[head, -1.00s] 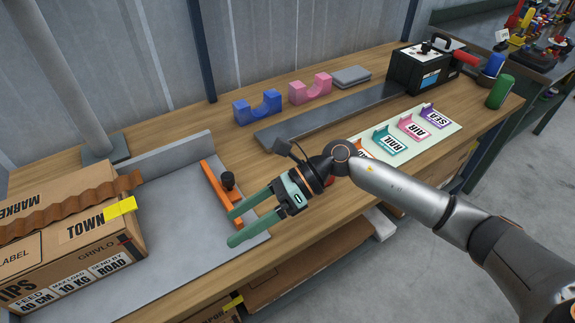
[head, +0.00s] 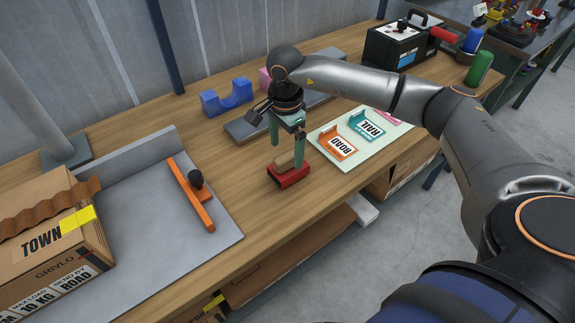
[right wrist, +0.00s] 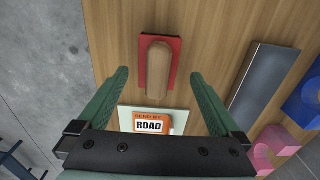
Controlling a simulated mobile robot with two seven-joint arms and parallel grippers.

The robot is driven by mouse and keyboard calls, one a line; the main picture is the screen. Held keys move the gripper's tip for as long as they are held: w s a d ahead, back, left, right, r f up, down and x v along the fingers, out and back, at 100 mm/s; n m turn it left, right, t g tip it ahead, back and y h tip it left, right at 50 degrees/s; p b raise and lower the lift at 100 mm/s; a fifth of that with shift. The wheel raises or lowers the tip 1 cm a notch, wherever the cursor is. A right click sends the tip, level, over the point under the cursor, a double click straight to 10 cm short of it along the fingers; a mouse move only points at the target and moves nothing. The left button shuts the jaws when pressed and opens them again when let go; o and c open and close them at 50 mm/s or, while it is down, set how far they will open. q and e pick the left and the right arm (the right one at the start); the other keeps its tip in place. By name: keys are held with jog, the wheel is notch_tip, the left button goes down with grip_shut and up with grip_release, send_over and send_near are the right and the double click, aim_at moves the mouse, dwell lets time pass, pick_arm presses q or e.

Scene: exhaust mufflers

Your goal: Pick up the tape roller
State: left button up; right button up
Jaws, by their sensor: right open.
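The tape roller appears to be the red base (head: 289,178) with a rounded tan wooden grip, standing on the wooden bench near its front edge. My right gripper (head: 287,156) points down over it, open, with one green finger to each side of the wooden grip. In the right wrist view the red base (right wrist: 174,48) and wooden grip (right wrist: 158,72) lie between and beyond the open fingertips. I cannot tell how far above it the fingertips are. My left gripper is not in view.
A pale board (head: 330,131) with ROAD and RAIL label holders lies just right of the roller. A grey plate (head: 160,235) with an orange bar (head: 190,196) and a carton (head: 45,235) are at left. A blue cradle (head: 227,98) stands behind.

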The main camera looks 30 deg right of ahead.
aim_at(288, 165)
jog(key=f, duration=0.6)
jog(key=shift+s+d+f+p, duration=0.1)
jog(key=shift+d+f+p, duration=0.15)
jog(key=shift+p, duration=0.1)
jog(key=c, duration=1.5)
